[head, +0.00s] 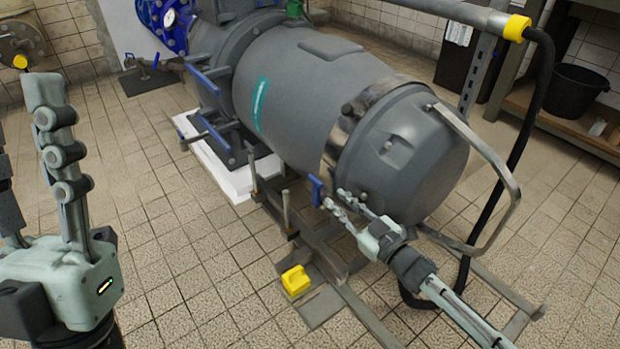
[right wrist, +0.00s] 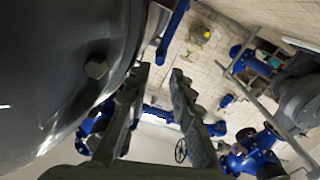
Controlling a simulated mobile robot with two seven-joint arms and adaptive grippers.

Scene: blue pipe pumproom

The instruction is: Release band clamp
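The band clamp (head: 341,133) is a shiny metal band around the large grey tank (head: 300,85), near its domed end cap (head: 410,150). A blue lever handle (head: 317,190) sits at the band's lower front. My right gripper (head: 333,197) is just right of the handle, low beside the end cap. In the right wrist view its fingers (right wrist: 160,70) stand apart with nothing between them, and the blue handle (right wrist: 173,30) shows beyond the tips. Whether they touch it I cannot tell. My left gripper (head: 24,118) is open and empty at the left edge, far from the tank.
A bent metal handrail (head: 490,160) curves around the end cap. A black hose (head: 515,150) hangs at the right. A yellow block (head: 295,280) lies on the frame below the tank. A black bucket (head: 575,90) stands on a shelf.

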